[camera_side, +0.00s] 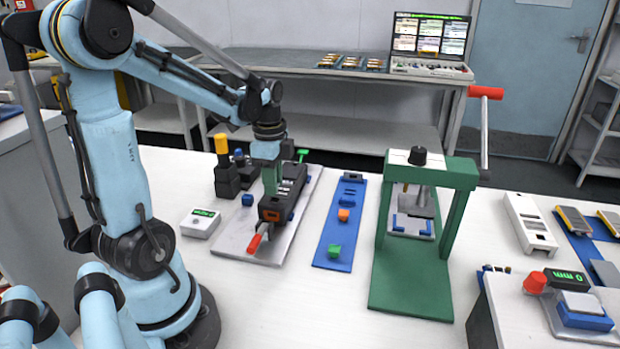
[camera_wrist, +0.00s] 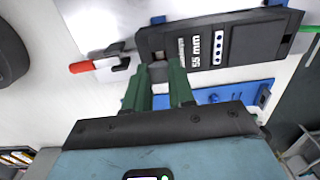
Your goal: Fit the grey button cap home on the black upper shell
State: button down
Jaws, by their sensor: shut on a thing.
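The black upper shell (camera_side: 290,190) lies in a fixture on a grey plate (camera_side: 232,238). In the wrist view the shell (camera_wrist: 257,42) spans the upper right, with a "55 mm" marking and a row of small holes. My gripper (camera_side: 271,190) points down over the shell, its green fingers close together. In the wrist view the fingers (camera_wrist: 159,70) are shut on the small grey button cap (camera_wrist: 158,73), at the shell's near left edge. The cap is hidden in the side view. I cannot tell whether the cap touches the shell or sits above it.
A red-handled clamp (camera_side: 257,239) stands at the shell's near end, a green handle (camera_side: 302,154) at its far end. Right of it are a blue strip (camera_side: 330,258) with coloured caps and a green press (camera_side: 410,285). A white display box (camera_side: 200,223) stands left.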

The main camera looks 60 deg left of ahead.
jog(key=shift+f, duration=0.45)
jog(key=shift+f, duration=0.85)
dwell(1.0)
jog(key=c, duration=0.9)
grip_release()
jog(key=shift+r, duration=0.15)
notch_tip(320, 180, up, 12)
jog(key=shift+f, duration=0.1)
dwell(0.4)
